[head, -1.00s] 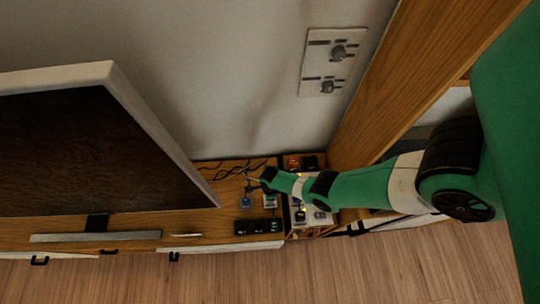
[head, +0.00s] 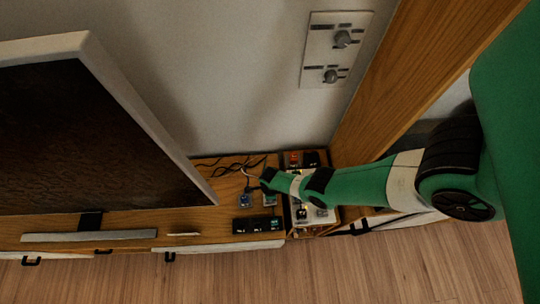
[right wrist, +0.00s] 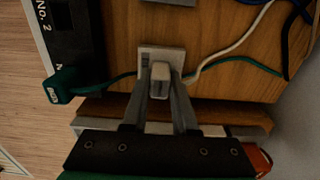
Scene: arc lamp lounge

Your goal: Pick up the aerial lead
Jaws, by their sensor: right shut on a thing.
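My right gripper (right wrist: 160,92) is shut on a pale grey plug (right wrist: 160,76) above the wooden top. A pale square piece (right wrist: 150,54) shows at the plug's far end. A white lead (right wrist: 232,48) runs from beside the fingers up to the right. A green lead (right wrist: 250,64) also reaches the fingers; I cannot tell which lead joins the held plug. A green plug (right wrist: 62,88) lies at the left. In the head view my right gripper (head: 266,183) is over the cabinet's right end, with its tips small. My left gripper is not in view.
A black box (head: 257,225) with labels sits at the cabinet's front edge. A blue piece (head: 244,200) lies behind it. Dark cables (head: 232,164) lie along the wall. A large screen (head: 85,150) stands left, and a wooden post (head: 400,85) rises at right. A wall plate (head: 336,48) is above.

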